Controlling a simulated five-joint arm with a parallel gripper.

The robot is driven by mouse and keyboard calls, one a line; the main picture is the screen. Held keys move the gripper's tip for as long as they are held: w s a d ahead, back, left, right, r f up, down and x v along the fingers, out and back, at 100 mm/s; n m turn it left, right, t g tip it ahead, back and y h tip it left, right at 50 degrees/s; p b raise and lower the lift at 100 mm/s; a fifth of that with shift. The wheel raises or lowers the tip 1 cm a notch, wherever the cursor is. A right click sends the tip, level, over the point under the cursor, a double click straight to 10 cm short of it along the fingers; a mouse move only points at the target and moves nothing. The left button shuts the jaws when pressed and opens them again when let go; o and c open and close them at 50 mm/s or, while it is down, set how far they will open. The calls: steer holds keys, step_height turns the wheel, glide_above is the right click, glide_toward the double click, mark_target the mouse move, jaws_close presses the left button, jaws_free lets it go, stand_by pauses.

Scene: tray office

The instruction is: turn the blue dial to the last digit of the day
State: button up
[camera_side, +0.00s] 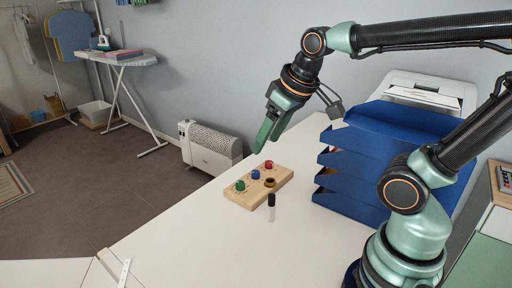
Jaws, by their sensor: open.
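A wooden board (283,184) lies on the white table and carries several dials. The small blue dial (256,174) sits between a red dial (269,165) and a green dial (240,186). A dark brown round piece (270,182) is at the board's near right. Digits around the blue dial are too small to read, and I see no readable day. My gripper (259,147) is open and empty, pointing down above the far side of the board, apart from the dials.
A blue stacked letter tray (340,188) stands right of the board, with a white printer (425,88) behind. A small black-capped tube (271,207) stands just in front of the board. The table's front left is mostly clear.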

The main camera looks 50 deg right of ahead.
steer(key=w+d+f+g, duration=0.2)
steer(key=w+d, duration=0.4)
steer(key=w, duration=0.3)
steer(key=g, duration=0.3)
glide_above(255, 172)
step_height(255, 172, down, 10)
steer(key=r, duration=0.1)
steer(key=shift+n, duration=0.3)
step_height(255, 172, down, 12)
steer(key=shift+r, duration=0.1)
jaws_close()
